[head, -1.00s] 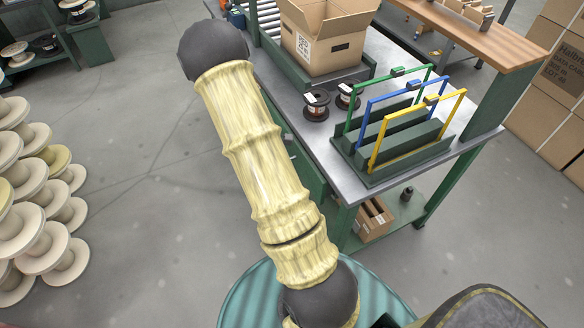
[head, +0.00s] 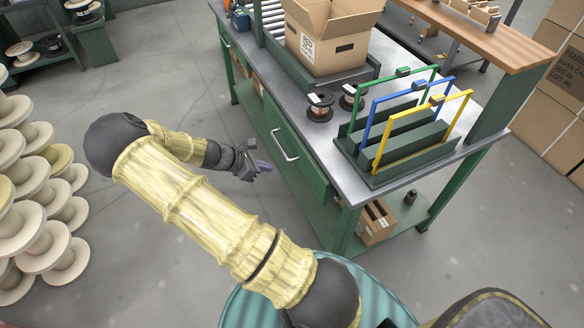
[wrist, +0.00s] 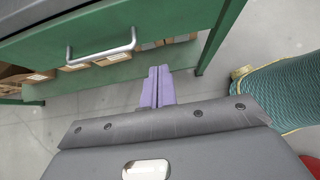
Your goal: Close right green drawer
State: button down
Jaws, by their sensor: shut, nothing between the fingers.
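The right green drawer (head: 297,155) is under the grey tabletop of the workbench, with a silver bar handle (head: 285,145). Its front lies close below the tabletop edge, and no open drawer interior shows in the head view. The drawer front (wrist: 165,18) and its handle (wrist: 102,52) also show at the upper left of the wrist view. My gripper (head: 266,167) is left of the drawer front, apart from the handle and empty. Its purple fingers (wrist: 158,80) are together in the wrist view, pointing towards the space below the drawer.
The workbench top (head: 330,168) holds a cardboard box (head: 333,45), dark spools (head: 320,106) and a green rack (head: 400,150) with coloured frames. Boxes (head: 375,222) stand on its lower shelf. Pale spools (head: 35,190) are stacked at the left. The floor between is clear.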

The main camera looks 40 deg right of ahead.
send_near(305, 170)
notch_tip(305, 170, down, 4)
jog(key=d, duration=0.1)
jog(key=s+d, duration=0.1)
jog(key=d, duration=0.1)
jog(key=shift+d+r+p, duration=0.15)
jog(key=shift+d+p, duration=0.15)
jog(key=shift+s+d, duration=0.1)
jog(key=shift+d, duration=0.2)
